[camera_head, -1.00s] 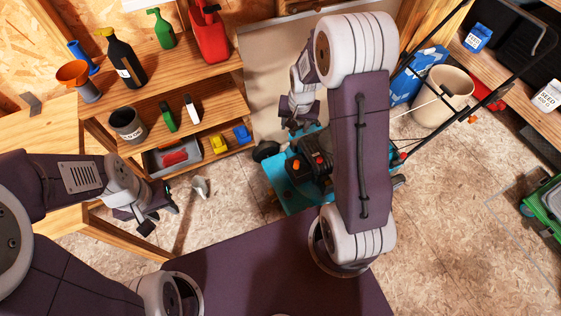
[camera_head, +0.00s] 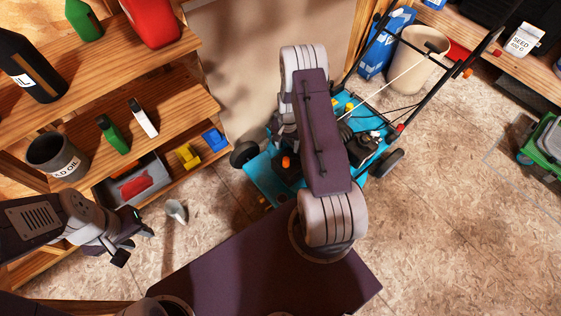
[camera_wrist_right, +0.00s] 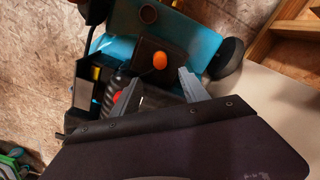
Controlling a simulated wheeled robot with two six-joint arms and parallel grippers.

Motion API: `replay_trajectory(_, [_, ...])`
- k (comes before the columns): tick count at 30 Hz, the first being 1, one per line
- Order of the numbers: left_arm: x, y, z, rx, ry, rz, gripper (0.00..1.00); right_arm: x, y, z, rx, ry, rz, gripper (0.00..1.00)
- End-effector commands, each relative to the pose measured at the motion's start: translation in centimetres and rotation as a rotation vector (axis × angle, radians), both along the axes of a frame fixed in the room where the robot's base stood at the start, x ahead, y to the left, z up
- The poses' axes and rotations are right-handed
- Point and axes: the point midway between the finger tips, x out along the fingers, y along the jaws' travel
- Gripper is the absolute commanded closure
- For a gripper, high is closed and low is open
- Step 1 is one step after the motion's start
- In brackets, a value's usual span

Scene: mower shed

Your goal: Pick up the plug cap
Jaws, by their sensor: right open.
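The teal mower (camera_head: 262,178) stands on the floor, partly behind my right arm in the head view. Its teal deck (camera_wrist_right: 195,35) also shows in the right wrist view. An orange knob (camera_wrist_right: 160,60) sits on a dark engine part; it also shows in the head view (camera_head: 286,161). A small red piece (camera_wrist_right: 117,97) by black ribs may be the plug cap; I cannot be sure. My right gripper (camera_wrist_right: 161,92) is open above the engine, its fingers apart and nothing visible between them; my arm hides it in the head view. My left gripper (camera_head: 134,245) is open and empty, near the shelf.
A wooden shelf (camera_head: 170,110) with bottles, a dark tin (camera_head: 55,155) and a grey tray (camera_head: 153,181) stands at left. A small grey cup (camera_head: 175,210) is on the floor. A beige bucket (camera_head: 415,60) stands behind the mower.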

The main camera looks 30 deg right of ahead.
Motion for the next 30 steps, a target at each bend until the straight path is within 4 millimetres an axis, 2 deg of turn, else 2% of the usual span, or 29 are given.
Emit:
replay_trajectory(1, [0.0,0.0,-0.9,0.0,0.0,0.0,0.64,-0.3,-0.2,-1.4,0.003,0.006,-0.01,0.48])
replay_trajectory(8, [0.0,0.0,-0.9,0.0,-0.001,0.0,0.64,-0.5,-0.4,-2.0,0.004,0.009,-0.017,0.48])
replay_trajectory(15, [0.0,0.0,-2.8,0.0,0.0,0.0,0.64,-0.5,-0.3,-5.6,0.004,0.01,-0.016,0.48])
replay_trajectory(20, [0.0,0.0,-2.9,0.0,0.0,0.0,0.64,-0.4,-0.3,-5.9,0.004,0.009,-0.016,0.48])
replay_trajectory(27, [0.0,0.0,-5.5,0.0,0.0,0.0,0.64,-0.2,0.0,-10.2,0.004,0.01,-0.015,0.48])
replay_trajectory(30, [0.0,0.0,-5.7,0.0,0.0,0.0,0.64,-0.2,-0.1,-10.9,0.004,0.009,-0.015,0.48])
